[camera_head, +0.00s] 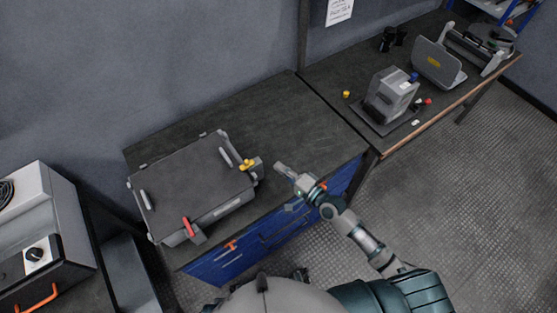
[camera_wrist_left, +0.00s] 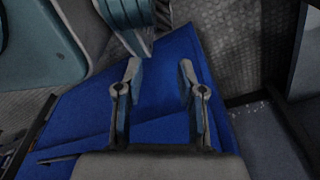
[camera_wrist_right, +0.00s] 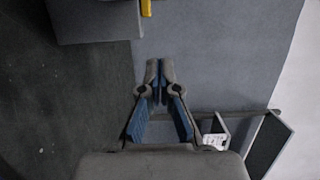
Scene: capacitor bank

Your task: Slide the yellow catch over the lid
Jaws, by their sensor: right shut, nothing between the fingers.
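A grey box with a dark lid (camera_head: 185,178) stands on the dark workbench. The yellow catch (camera_head: 247,165) sits on a grey bracket at the box's right end. Part of it shows at the top edge of the right wrist view (camera_wrist_right: 146,8). A red catch (camera_head: 188,227) is on the box's front side. My right gripper (camera_head: 279,167) is shut and empty, just right of the yellow catch and apart from it. Its closed fingertips show in the right wrist view (camera_wrist_right: 160,68). My left gripper (camera_wrist_left: 159,68) is open and empty, with blue drawer fronts beyond its fingers.
Bare bench top (camera_head: 285,115) lies behind and right of the box. A grey device (camera_head: 390,95) and a small yellow part (camera_head: 346,94) are on the right-hand bench. A white-grey cabinet (camera_head: 40,225) stands at left. Blue drawers (camera_head: 225,265) are under the bench.

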